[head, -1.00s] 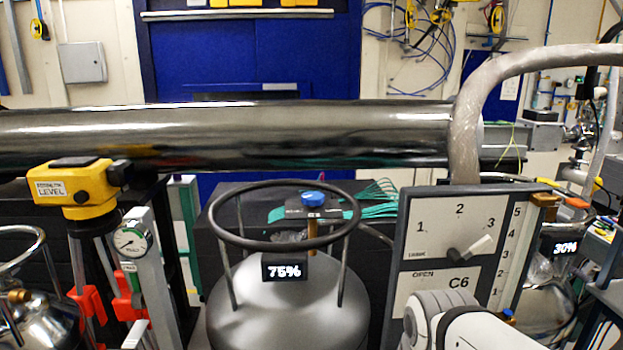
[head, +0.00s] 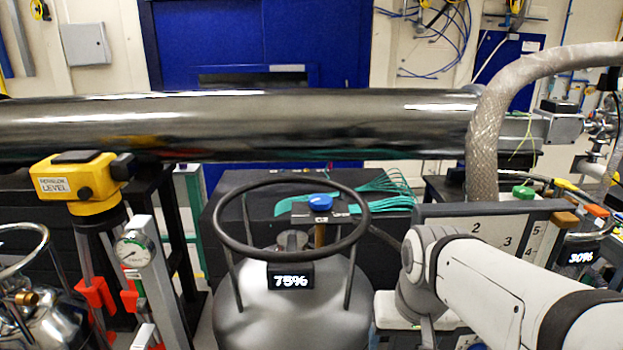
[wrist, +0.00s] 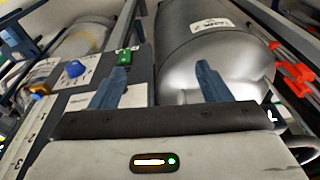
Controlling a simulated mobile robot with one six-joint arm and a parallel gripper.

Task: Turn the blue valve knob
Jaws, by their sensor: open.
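A round blue knob (head: 319,202) sits on top of a valve behind the dark ring of a silver vessel (head: 290,318) in the head view. A blue knob (wrist: 75,69) also shows at the upper left in the wrist view, on a pale plate; I cannot tell whether it is the same knob. My gripper (wrist: 160,84) is open and empty, its two blue-grey fingers wide apart. The wrist view shows the silver vessel beyond and between the fingers. In the head view my white arm crosses the lower right, and the gripper is not visible.
The dark ring (head: 216,224) surrounds the valve on the vessel. A large metal pipe (head: 240,125) runs across behind. A numbered panel (head: 483,228) is partly hidden by my arm. A yellow level (head: 72,180) on a tripod and a gauge (head: 133,252) stand left.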

